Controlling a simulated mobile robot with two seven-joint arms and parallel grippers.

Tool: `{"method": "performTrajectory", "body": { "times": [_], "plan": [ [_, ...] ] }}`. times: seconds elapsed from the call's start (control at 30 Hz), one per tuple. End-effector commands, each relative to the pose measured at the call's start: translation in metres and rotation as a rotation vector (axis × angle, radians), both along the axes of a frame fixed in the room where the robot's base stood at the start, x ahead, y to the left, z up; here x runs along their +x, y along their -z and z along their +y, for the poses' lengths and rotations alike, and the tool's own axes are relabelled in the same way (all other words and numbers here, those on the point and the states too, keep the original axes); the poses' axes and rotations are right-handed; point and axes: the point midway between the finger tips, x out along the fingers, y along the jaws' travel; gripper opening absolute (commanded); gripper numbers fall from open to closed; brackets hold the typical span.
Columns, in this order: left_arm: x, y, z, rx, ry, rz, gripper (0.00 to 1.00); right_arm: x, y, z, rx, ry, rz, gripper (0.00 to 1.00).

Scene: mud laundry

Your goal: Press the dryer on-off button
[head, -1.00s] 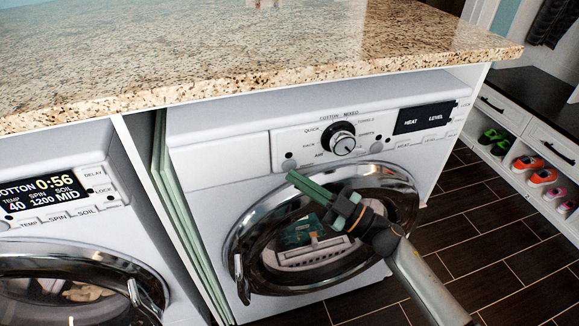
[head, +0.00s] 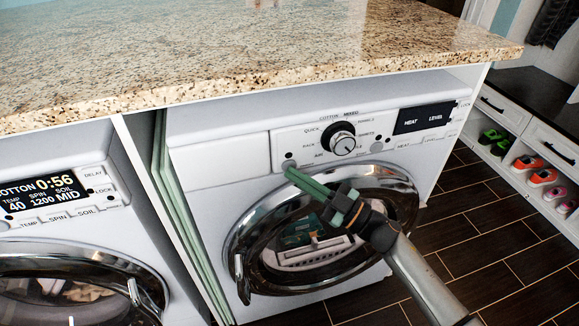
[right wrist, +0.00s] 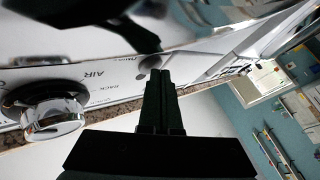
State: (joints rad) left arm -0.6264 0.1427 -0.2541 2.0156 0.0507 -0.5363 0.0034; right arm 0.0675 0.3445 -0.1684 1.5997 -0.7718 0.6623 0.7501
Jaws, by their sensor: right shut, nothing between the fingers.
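The dryer (head: 220,150) is the right-hand white machine, with a round chrome-rimmed door and a control panel (head: 309,139) bearing a silver knob. A small round grey button (head: 289,163) sits at the panel's lower left corner; I take it as the on-off button. It also shows in the right wrist view (right wrist: 150,61), just beyond the fingertips. My right gripper (head: 288,171) is shut and empty, its green-looking fingers pointing at the button from just below. Its fingers (right wrist: 163,72) look very close to the button; I cannot tell whether they touch. My left gripper is not in view.
A granite countertop (head: 250,50) overhangs both machines. The washer (head: 120,238) with a lit display stands at left, beyond a white divider. The chrome door ring (head: 245,225) lies below my right gripper. Dark tiled floor (head: 480,225) is clear at right, before a shoe bench.

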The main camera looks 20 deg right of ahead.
Motion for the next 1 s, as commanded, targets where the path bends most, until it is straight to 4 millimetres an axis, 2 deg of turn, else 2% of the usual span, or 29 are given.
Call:
{"method": "performTrajectory", "body": {
  "times": [0.43, 0.7, 1.0],
  "plan": [
    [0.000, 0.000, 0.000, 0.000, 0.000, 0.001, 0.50, 0.001, 0.000, 0.000, -0.001, -0.001, 0.000, 0.00],
    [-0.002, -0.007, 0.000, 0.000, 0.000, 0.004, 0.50, -0.008, -0.001, 0.000, 0.000, -0.001, 0.002, 0.00],
    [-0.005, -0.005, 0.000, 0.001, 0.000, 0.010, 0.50, -0.010, 0.000, 0.000, 0.000, 0.000, 0.000, 0.00]
  ]
}}
